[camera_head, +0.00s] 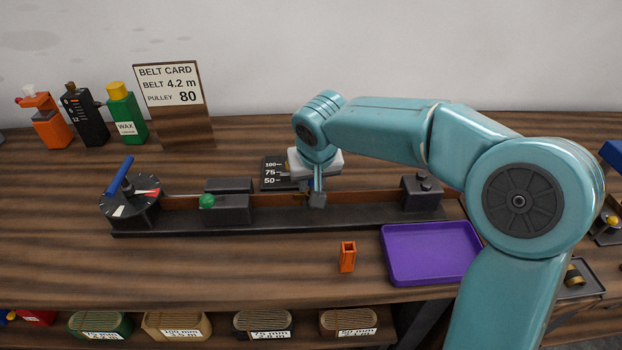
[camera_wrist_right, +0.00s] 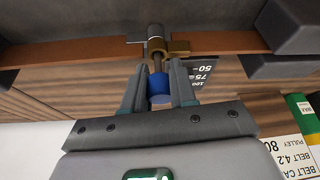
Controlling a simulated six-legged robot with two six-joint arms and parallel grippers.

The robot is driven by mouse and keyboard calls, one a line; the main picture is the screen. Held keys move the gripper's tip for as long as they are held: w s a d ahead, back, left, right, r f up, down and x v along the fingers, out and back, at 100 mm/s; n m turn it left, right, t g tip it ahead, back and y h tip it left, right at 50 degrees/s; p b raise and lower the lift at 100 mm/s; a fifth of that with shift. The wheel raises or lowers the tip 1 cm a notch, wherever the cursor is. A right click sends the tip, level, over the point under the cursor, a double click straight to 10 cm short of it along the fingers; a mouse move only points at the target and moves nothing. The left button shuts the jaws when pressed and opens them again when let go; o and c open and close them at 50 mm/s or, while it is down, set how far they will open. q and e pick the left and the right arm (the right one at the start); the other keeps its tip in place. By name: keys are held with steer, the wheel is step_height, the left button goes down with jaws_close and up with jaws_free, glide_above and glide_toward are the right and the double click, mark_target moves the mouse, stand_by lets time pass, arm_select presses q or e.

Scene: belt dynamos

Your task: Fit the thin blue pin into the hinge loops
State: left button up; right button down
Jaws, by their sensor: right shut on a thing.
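My right gripper (camera_head: 317,197) is over the middle of the belt rig, pointing down at the belt. In the right wrist view its two fingers (camera_wrist_right: 159,84) are shut on the blue head of the thin pin (camera_wrist_right: 159,90). The pin's dark shaft runs from the fingers to the brass hinge loop (camera_wrist_right: 158,47) on the brown belt (camera_wrist_right: 90,50). A grey rounded piece (camera_wrist_right: 155,31) lies in line beyond the loop. How deep the shaft sits in the loops cannot be told. In the head view the pin is hidden by the gripper. My left gripper is not in view.
Dark blocks stand on the rig, one with a green knob (camera_head: 207,201), another at the right end (camera_head: 422,191). A dial with a blue lever (camera_head: 119,176) is at left. An orange holder (camera_head: 347,257) and a purple tray (camera_head: 430,281) stand in front.

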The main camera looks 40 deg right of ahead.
steer(key=shift+f, duration=0.2)
steer(key=c, duration=1.1)
jaws_free()
steer(key=shift+c, duration=0.2)
steer(key=o, duration=0.3)
steer(key=p+v, duration=0.1)
steer(key=v, duration=1.5)
steer(key=shift+r, duration=0.15)
